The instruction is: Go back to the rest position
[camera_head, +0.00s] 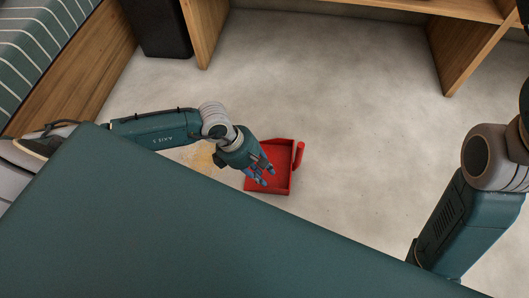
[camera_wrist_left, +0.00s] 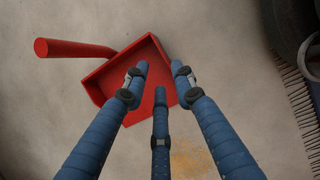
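My left gripper (camera_head: 264,174) is over the red dustpan (camera_head: 285,152) on the floor. In the left wrist view, the three blue fingers (camera_wrist_left: 159,75) are spread apart with nothing between them. Past the fingertips lies the dustpan (camera_wrist_left: 113,80), with its red handle pointing to the upper left. I cannot tell whether a fingertip touches the pan. My right arm shows at the right of the head view, bent; its gripper is out of view.
A yellowish patch of debris (camera_head: 200,155) lies on the floor beside my left arm. A dark thing with bristles (camera_wrist_left: 297,90) is at the right edge of the left wrist view. A wooden bench or shelf (camera_head: 445,50) stands at the back. The mid floor is clear.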

